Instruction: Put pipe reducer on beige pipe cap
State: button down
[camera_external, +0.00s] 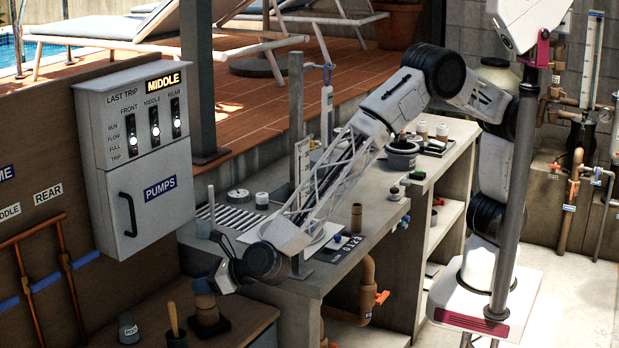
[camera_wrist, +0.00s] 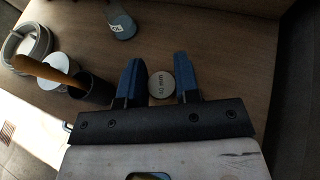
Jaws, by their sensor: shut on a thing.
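My gripper (camera_external: 204,286) points down over the low wooden surface at the lower left. In the wrist view its two blue fingers (camera_wrist: 159,82) are closed on a round beige-topped piece (camera_wrist: 160,87) with small lettering, which I take to be the pipe reducer. In the external view a brown cylinder (camera_external: 206,308) with a wider black base (camera_external: 208,327) stands right under the fingertips. I cannot tell whether this is one piece or two. I cannot pick out the beige pipe cap with certainty.
A dark cup (camera_external: 176,341) with a wooden handle stands close beside the gripper, also in the wrist view (camera_wrist: 92,90).

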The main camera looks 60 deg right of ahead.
jog(key=shift+f, duration=0.1)
jog(key=c, duration=0.8)
grip_release()
jog(key=shift+c, duration=0.2)
jog(key=shift+r, duration=0.2)
jog(key=v, duration=1.2)
jog(key=shift+a, duration=0.1)
